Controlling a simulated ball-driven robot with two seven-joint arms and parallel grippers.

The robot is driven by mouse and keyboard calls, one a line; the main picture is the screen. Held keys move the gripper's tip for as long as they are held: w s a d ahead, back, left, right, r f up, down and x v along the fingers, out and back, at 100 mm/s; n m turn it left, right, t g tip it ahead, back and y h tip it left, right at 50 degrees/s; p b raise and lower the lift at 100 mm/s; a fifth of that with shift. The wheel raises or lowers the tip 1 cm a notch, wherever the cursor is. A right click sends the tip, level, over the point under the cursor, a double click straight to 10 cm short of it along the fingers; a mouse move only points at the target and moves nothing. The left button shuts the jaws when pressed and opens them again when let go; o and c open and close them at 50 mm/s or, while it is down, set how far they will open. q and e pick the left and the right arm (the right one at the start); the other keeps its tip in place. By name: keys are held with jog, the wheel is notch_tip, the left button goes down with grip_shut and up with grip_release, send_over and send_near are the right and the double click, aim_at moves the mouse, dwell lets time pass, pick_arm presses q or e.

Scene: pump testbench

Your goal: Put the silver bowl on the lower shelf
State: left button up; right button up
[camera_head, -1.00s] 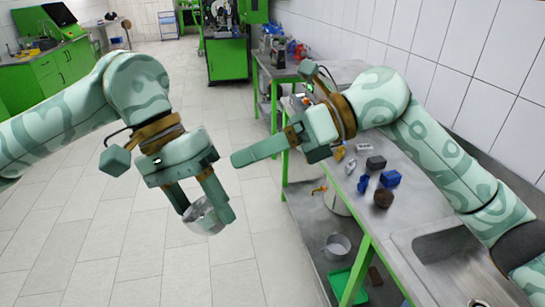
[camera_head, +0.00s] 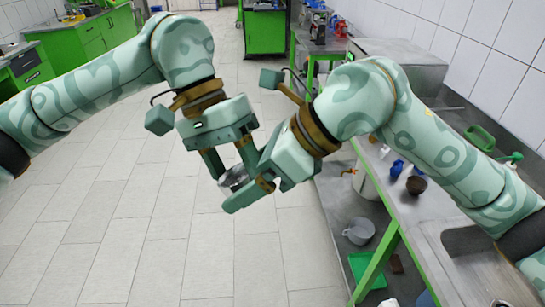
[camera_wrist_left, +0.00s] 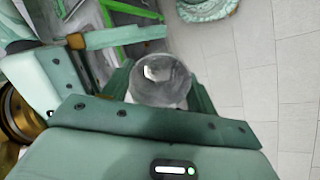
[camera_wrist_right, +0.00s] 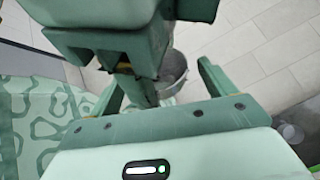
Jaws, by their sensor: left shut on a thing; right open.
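The silver bowl (camera_head: 232,178) is held in the air between the fingers of my left gripper (camera_head: 238,174), over the open floor. In the left wrist view the bowl (camera_wrist_left: 160,78) shows round between the shut fingers. My right gripper (camera_head: 246,192) is open and close beside the left one, overlapping it in the head view. In the right wrist view the bowl (camera_wrist_right: 173,70) shows partly behind the left gripper, near the right gripper's spread fingers; whether they touch is unclear. The lower shelf (camera_head: 336,208) is under the bench at right, partly hidden by my right arm.
A grey pot (camera_head: 358,231) and a green tray (camera_head: 376,279) stand on the lower shelf. A brown bowl (camera_head: 416,185) and blue items (camera_head: 397,168) lie on the worktop beside a sink (camera_head: 475,243). Floor left of the bench is clear.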

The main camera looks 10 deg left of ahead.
jog(key=shift+a+f, duration=0.2)
jog(key=shift+a, duration=0.05)
jog(key=c, duration=1.1)
pick_arm(q)
jog(key=o, duration=1.1)
